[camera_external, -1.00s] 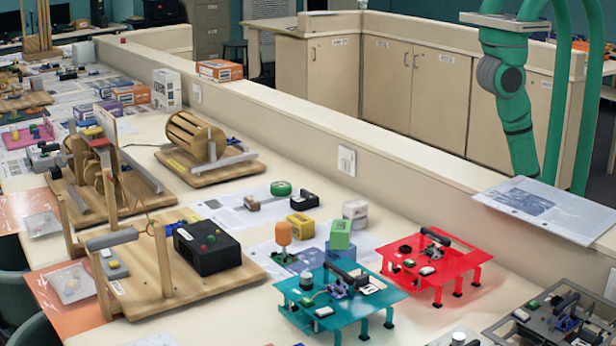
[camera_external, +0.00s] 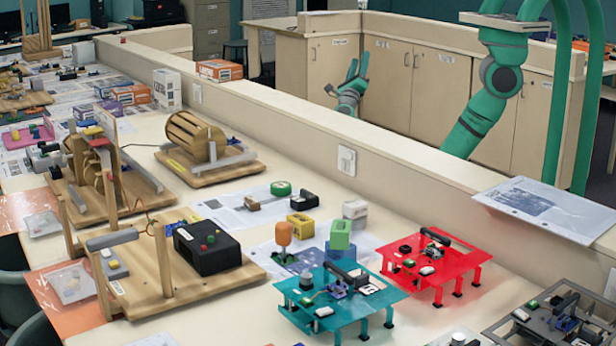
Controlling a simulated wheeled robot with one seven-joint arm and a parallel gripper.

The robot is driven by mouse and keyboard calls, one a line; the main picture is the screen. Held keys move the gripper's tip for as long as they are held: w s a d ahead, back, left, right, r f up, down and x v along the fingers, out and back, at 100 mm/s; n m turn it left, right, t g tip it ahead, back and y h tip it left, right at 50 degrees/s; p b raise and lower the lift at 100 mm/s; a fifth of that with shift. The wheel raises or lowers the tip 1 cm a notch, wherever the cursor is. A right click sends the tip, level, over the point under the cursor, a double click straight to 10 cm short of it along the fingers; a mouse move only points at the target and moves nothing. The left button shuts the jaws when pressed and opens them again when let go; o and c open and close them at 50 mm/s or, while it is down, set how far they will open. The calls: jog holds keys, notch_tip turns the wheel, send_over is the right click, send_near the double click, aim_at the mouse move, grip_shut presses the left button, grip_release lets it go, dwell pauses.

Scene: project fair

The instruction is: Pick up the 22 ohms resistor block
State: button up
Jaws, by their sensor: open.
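I cannot read any label that marks the 22 ohms resistor block. Several small blocks stand on the long table: a green block (camera_external: 340,234), a yellow block (camera_external: 300,226), a white and grey block (camera_external: 355,211) and a black block (camera_external: 304,199). The green block stands on or against a blue block (camera_external: 340,254). My gripper (camera_external: 357,68) is behind the low divider wall, in front of the cabinets, fingers pointing up. It is open and empty, far from the blocks. The wall hides part of my arm.
The divider wall (camera_external: 330,128) lies between my arm and the table. A teal platform (camera_external: 338,302) and a red platform (camera_external: 432,262) with parts on them stand near the blocks. A wooden board (camera_external: 215,290) with a black box is to the left. A plastic-covered sheet (camera_external: 550,208) lies on the wall.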

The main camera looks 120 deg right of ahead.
jog(key=w+d+r+m+t, duration=0.1)
jog(key=w+d+r+m, duration=0.2)
jog(key=d+r, duration=0.85)
jog(key=w+d+r+m+t, duration=0.1)
jog(key=d+r+m, duration=0.15)
jog(key=r, duration=1.05)
jog(key=d+r+m+t, duration=0.15)
jog(key=r+m, duration=0.25)
jog(key=r, duration=0.8)
jog(key=w+f+n+t+y, duration=0.1)
jog(key=w+f+t+y, duration=0.2)
jog(key=w+f+t, duration=1.1)
jog(key=w+a+f+n+y, duration=0.1)
jog(key=w+a+f, duration=0.3)
jog(key=w+f, duration=0.55)
jog(key=w+a+f+n+y, duration=0.2)
jog(key=w+a+f, duration=0.3)
jog(key=w+f, duration=0.5)
jog(key=n+t+y, duration=0.4)
jog(key=n+y, duration=0.2)
jog(key=y, duration=0.3)
send_over(252, 200)
notch_tip(252, 200, down, 16)
jog(key=f, duration=0.6)
jog(key=d+f, duration=0.1)
jog(key=f, duration=0.3)
jog(key=shift+s, duration=0.2)
jog(key=c, duration=1.1)
